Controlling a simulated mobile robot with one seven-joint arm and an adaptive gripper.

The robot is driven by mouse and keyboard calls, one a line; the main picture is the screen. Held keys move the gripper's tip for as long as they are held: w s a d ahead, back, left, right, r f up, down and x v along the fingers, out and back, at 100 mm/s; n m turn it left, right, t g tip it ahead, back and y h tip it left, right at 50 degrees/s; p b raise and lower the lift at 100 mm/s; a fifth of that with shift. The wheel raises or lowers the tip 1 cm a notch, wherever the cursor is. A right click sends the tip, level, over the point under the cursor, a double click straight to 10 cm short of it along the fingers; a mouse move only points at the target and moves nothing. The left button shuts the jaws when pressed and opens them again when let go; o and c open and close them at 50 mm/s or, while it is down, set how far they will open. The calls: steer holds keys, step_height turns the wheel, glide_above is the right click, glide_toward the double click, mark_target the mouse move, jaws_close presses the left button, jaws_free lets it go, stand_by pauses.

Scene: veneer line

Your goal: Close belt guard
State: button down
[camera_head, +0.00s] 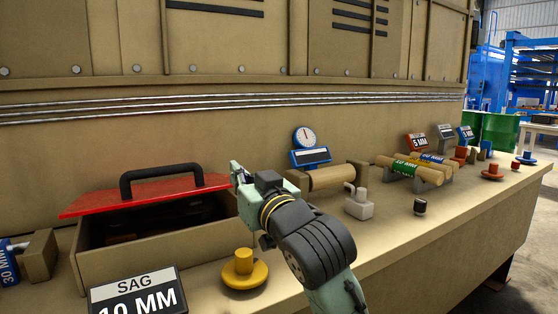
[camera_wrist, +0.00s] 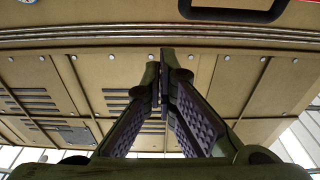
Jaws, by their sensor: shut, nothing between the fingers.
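The belt guard looks to be the red lid (camera_head: 95,202) with a black bar handle (camera_head: 124,186), seen in the head view at the left. It sits raised over an open-fronted tan box (camera_head: 160,247), with a dark interior showing below it. My gripper (camera_head: 236,170) is at the lid's right end, close to it; whether they touch I cannot tell. In the wrist view, my gripper's fingers (camera_wrist: 164,62) meet at the tips with nothing between them. A dark U-shaped bar at the top edge there looks like the handle (camera_wrist: 232,14).
A sign reading SAG 10 MM (camera_head: 137,292) and a yellow knob (camera_head: 244,270) stand before the box. A blue gauge (camera_head: 309,156), a roller (camera_head: 332,177) and a small grey block (camera_head: 358,204) are to the right. A panelled wall rises behind the bench.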

steer(key=w+a+f+p, duration=0.2)
steer(key=w+a+p, duration=0.1)
steer(key=w+a, duration=0.2)
steer(key=shift+w+f, duration=0.4)
steer(key=shift+w, duration=0.85)
steer(key=f+b, duration=0.2)
steer(key=f, duration=0.1)
steer(key=s+f, duration=0.1)
steer(key=shift+d+f+b, duration=0.3)
steer(key=shift+b, duration=0.1)
steer(key=shift+r, duration=0.1)
